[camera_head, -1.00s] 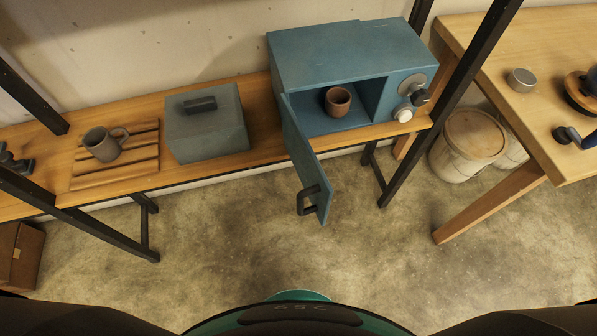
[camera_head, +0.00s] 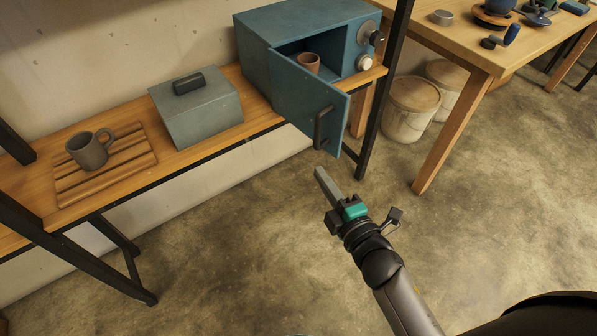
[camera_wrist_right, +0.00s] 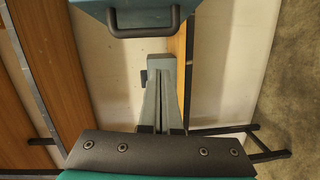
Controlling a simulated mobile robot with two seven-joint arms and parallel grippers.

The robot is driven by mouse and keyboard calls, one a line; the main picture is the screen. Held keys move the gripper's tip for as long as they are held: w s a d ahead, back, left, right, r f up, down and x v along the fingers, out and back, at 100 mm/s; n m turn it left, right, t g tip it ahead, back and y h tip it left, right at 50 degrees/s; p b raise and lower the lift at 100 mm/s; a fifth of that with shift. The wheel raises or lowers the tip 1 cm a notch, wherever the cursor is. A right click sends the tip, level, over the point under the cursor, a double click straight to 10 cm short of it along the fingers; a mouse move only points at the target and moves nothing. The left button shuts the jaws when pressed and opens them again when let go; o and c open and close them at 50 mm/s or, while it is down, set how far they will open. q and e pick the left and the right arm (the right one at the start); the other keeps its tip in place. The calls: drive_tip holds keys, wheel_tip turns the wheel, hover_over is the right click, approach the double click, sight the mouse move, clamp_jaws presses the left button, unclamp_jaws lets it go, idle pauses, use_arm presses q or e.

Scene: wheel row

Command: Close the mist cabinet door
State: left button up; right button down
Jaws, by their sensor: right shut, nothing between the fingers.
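The blue cabinet (camera_head: 300,28) stands on the wooden bench. Its door (camera_head: 290,86) is hinged at the left and stands partly open, jutting out over the floor. A dark handle (camera_head: 318,128) is near the door's free edge. A brown cup (camera_head: 308,62) is inside the cabinet. My right gripper (camera_head: 320,171) is shut and empty, just below the door in the head view. In the right wrist view, my right fingers (camera_wrist_right: 162,62) point toward the handle (camera_wrist_right: 141,31), with a small gap in the picture. My left gripper is not in view.
A grey lidded box (camera_head: 200,112) and a mug (camera_head: 90,152) on a slatted board (camera_head: 115,175) share the bench. A black post (camera_head: 388,90) stands right of the door. Lidded buckets (camera_head: 412,110) and a wooden table (camera_head: 470,55) are further right. The floor in front is clear.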

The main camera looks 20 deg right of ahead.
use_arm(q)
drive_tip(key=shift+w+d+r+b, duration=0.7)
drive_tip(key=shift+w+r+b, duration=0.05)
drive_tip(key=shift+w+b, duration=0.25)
use_arm(e)
drive_tip(key=w+r+n+y, duration=0.1)
drive_tip(key=w, duration=0.8)
drive_tip(key=shift+d+r+n+t, duration=0.2)
drive_tip(key=shift+r+n+t, duration=0.1)
drive_tip(key=shift+r+n, duration=0.1)
drive_tip(key=shift+d, duration=0.1)
